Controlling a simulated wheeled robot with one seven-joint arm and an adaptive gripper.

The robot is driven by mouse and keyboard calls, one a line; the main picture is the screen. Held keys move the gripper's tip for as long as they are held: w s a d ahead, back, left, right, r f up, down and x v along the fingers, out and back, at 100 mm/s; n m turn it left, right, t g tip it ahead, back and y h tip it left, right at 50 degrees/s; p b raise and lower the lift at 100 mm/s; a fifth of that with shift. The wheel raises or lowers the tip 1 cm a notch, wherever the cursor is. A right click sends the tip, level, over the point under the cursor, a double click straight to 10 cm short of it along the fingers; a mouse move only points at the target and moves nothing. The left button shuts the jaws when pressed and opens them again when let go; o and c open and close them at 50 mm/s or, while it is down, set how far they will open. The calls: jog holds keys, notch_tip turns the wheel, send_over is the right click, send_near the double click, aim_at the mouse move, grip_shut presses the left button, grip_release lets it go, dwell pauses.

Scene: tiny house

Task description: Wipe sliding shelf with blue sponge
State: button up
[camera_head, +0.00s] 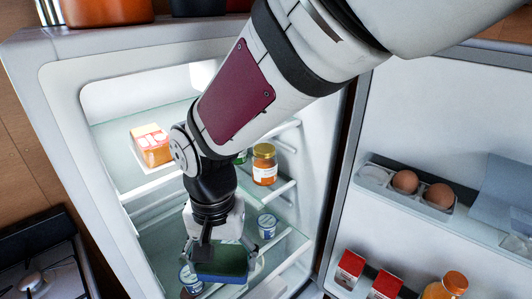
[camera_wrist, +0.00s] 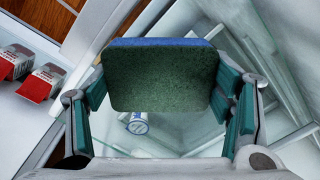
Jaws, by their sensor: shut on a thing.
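My gripper (camera_head: 212,252) is inside the open fridge, in front of the arm's wrist. It is shut on the blue sponge (camera_head: 222,265), which has a dark green face. In the wrist view the sponge (camera_wrist: 163,78) sits between the two finger pads of my gripper (camera_wrist: 165,110), green face toward the camera, with its blue edge along the top. A glass shelf (camera_head: 288,247) lies around and below the sponge in the lower fridge. It also shows in the wrist view (camera_wrist: 195,125). I cannot tell whether the sponge touches the shelf.
Small white-and-blue cups (camera_head: 267,226) stand close to the sponge; one shows below it in the wrist view (camera_wrist: 135,123). A jar (camera_head: 264,166) and a boxed cake (camera_head: 151,146) are higher up. The open door (camera_head: 440,110) at right holds eggs (camera_head: 405,182) and red cartons (camera_head: 349,268).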

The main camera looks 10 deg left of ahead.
aim_at(242, 251)
jog(key=shift+f+b, duration=0.3)
jog(key=shift+f, duration=0.75)
jog(key=shift+w+d+r, duration=0.1)
jog(key=shift+w+d, duration=1.2)
jog(key=shift+w, duration=0.2)
jog(key=shift+w, duration=0.1)
jog(key=shift+w+d, duration=1.3)
jog(key=shift+w, duration=0.05)
jog(key=shift+s+p, duration=0.1)
jog(key=shift+p, duration=0.2)
